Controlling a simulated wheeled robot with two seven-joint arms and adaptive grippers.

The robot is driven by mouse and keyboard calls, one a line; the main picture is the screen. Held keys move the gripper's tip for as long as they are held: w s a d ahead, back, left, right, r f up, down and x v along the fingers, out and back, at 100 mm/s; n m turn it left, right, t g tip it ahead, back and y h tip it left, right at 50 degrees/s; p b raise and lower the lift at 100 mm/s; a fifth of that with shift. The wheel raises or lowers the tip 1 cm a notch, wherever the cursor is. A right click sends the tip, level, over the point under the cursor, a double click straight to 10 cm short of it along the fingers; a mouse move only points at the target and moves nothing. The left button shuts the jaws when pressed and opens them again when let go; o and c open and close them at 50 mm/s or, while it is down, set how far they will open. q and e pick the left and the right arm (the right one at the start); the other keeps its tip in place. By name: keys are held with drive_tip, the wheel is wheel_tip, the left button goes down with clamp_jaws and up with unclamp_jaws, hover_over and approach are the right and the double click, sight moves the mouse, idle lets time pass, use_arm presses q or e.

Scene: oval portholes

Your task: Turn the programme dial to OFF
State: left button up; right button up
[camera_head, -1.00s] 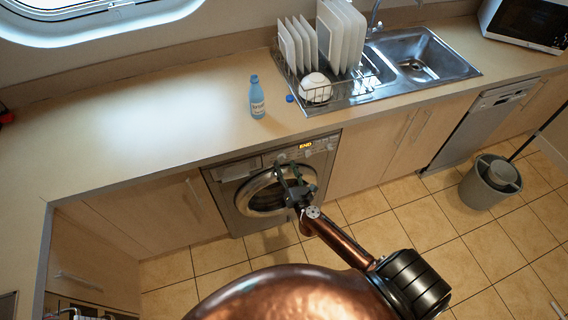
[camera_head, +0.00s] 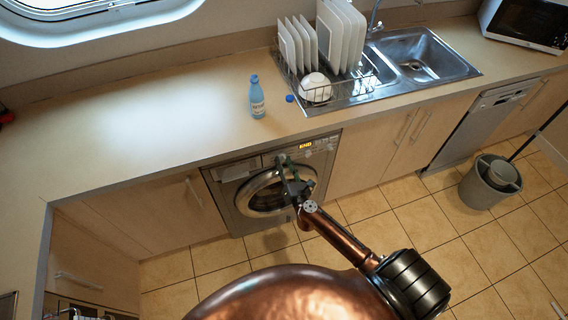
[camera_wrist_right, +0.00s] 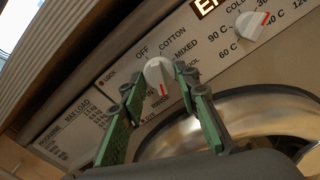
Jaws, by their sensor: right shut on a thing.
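The programme dial (camera_wrist_right: 158,73) is a round white knob with a red mark on the washing machine's panel. In the right wrist view its red mark points down toward RINSE; OFF is printed at its upper left. My right gripper (camera_wrist_right: 157,82) has its green-and-dark fingers on either side of the dial and is shut on it. In the head view the right gripper (camera_head: 286,162) is at the front of the washing machine (camera_head: 224,200) and hides the dial. My left gripper is in neither current view.
A second white knob (camera_wrist_right: 252,24), with temperature marks, sits to the right of the dial beside the lit display. The round door (camera_wrist_right: 240,110) lies just below. The counter (camera_head: 150,130) overhangs the machine, with a blue bottle (camera_head: 257,100) on it.

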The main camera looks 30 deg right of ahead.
drive_tip(key=shift+c, duration=1)
drive_tip(key=shift+n, duration=0.3)
